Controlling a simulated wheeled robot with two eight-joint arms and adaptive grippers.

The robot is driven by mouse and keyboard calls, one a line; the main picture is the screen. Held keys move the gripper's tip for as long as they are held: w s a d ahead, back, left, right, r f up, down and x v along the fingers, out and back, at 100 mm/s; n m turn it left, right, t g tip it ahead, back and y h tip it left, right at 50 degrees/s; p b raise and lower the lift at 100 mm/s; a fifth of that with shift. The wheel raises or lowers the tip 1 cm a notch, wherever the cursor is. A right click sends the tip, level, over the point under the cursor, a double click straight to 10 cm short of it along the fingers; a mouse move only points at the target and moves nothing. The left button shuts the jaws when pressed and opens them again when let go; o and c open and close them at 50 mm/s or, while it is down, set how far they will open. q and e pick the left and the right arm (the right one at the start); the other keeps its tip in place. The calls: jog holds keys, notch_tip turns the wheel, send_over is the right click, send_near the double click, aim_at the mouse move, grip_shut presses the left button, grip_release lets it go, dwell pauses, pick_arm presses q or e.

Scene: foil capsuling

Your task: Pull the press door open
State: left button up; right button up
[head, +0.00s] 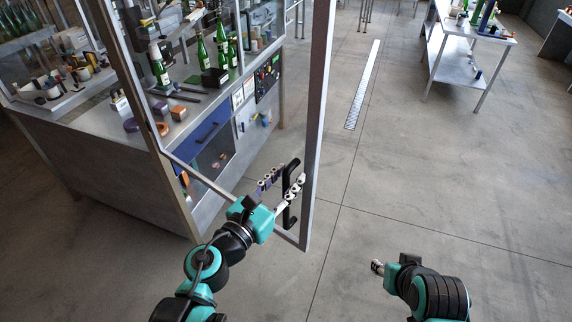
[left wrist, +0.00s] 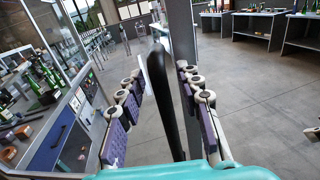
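The press door (head: 318,110) is a clear panel in a grey metal frame. It stands ajar, angled out from the front of the press cabinet (head: 228,140). Its black bar handle (head: 291,190) is upright near the free edge and shows large in the left wrist view (left wrist: 170,100). My left gripper (head: 281,188) has its fingers on either side of the handle. In the left wrist view the fingers (left wrist: 163,100) are spread, with gaps beside the bar; firm contact does not show. My right gripper (head: 378,267) hangs over bare floor, away from the door; its finger gap is unclear.
Green bottles (head: 222,50) and small parts stand on the bench inside the press. A work table (head: 462,65) stands at the back right. A floor drain (head: 363,85) runs beyond the door. The floor right of the door is clear.

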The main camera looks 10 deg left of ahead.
pick_arm(q)
jog(key=shift+r, duration=2.25)
jog(key=shift+f, duration=0.1)
